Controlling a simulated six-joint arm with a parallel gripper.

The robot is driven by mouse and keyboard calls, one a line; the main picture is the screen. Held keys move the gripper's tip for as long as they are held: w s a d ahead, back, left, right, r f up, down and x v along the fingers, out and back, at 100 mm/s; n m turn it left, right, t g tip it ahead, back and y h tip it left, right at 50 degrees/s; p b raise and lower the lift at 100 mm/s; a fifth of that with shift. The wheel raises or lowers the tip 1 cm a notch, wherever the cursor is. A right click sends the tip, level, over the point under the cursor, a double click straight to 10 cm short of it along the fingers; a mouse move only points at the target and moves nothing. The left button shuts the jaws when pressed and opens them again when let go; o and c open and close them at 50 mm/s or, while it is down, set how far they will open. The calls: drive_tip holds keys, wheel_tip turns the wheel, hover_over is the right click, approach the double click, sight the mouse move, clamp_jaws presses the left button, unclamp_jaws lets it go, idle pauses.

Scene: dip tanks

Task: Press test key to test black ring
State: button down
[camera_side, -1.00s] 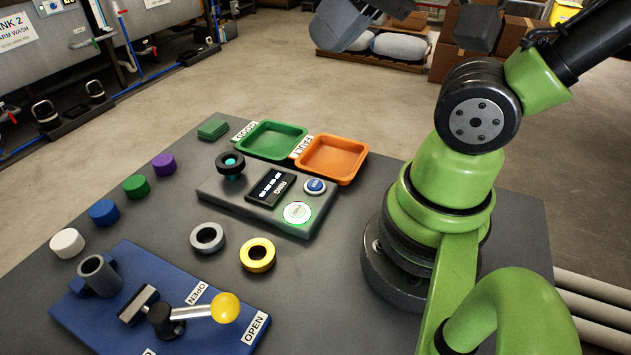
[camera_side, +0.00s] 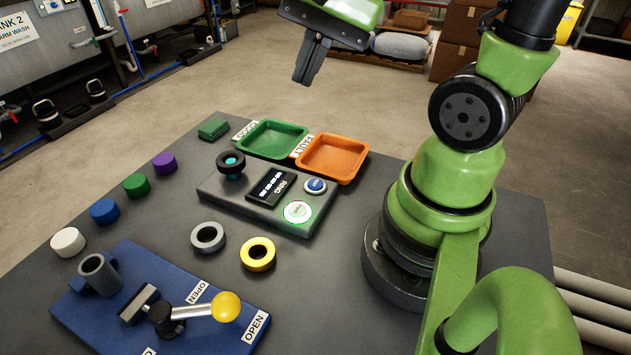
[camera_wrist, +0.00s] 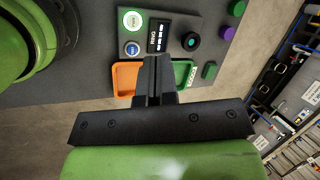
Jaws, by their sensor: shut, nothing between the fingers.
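The black ring (camera_side: 231,170) sits around a teal post on the grey test box (camera_side: 219,187); in the wrist view the ring (camera_wrist: 191,41) shows with teal in its middle. The box has a dark display (camera_side: 270,187) reading RING with dashes, a blue round button (camera_side: 315,186) and a white-and-green round key (camera_side: 297,212). The lettering on both is too small to read surely. My gripper (camera_side: 303,80) is shut and empty, high above and beyond the box. In the wrist view my gripper (camera_wrist: 157,62) overlaps the trays' near edges.
A green tray (camera_side: 271,154) and orange tray (camera_side: 332,181) stand behind the box. Grey (camera_side: 208,251) and yellow (camera_side: 258,267) rings lie in front. A blue plate (camera_side: 100,313) carries a yellow-knobbed lever (camera_side: 226,305). Several coloured caps stand at left.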

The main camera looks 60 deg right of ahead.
drive_tip(key=w+d+f+m+g+y, duration=0.1)
drive_tip(key=w+d+f+m+y, duration=0.15)
drive_tip(key=f+m, duration=0.4)
drive_tip(key=m+t+y, duration=0.1)
drive_tip(key=m+y, duration=0.2)
drive_tip(key=m, duration=0.9)
hover_over(314, 181)
wheel_tip(314, 181, down, 6)
drive_tip(key=shift+r+h, duration=0.15)
drive_tip(key=shift+h, duration=0.1)
drive_tip(key=shift+f, duration=4.4)
drive_tip(key=shift+f, duration=0.1)
drive_tip(key=shift+f, duration=0.3)
